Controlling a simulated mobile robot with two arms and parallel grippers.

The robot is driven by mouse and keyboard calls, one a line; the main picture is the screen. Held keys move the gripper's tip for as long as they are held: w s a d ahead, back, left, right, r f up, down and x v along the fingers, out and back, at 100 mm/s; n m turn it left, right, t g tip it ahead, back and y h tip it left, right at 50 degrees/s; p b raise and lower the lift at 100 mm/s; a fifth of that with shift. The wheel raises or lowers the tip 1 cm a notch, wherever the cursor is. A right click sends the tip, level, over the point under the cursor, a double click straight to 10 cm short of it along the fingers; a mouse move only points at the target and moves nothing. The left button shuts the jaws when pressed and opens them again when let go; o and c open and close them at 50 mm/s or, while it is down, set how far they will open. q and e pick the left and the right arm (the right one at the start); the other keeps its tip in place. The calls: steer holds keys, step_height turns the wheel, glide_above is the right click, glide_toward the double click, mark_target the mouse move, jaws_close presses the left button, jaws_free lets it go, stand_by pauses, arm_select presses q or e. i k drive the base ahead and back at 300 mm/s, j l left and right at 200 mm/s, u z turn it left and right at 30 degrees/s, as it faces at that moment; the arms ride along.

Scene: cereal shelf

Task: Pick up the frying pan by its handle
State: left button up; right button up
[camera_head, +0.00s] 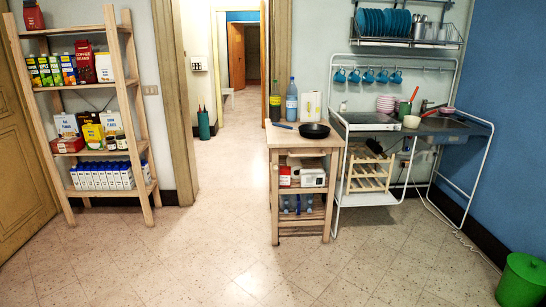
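A black frying pan (314,131) rests on top of a wooden kitchen cart (303,142) to the right of the middle of the view. A blue handle (283,125) points left from the pan, toward the cart's left edge. The pan lies flat and stands some distance away across the floor. Neither of my grippers shows in the head view.
A wooden shelf (94,87) with groceries stands at left. A sink unit (362,122) adjoins the cart's right side. Bottles (291,100) stand behind the pan. A green bin (521,281) is at lower right. The tiled floor (185,255) before the cart is clear.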

mark_target(312, 131)
steer(key=i, duration=2.1)
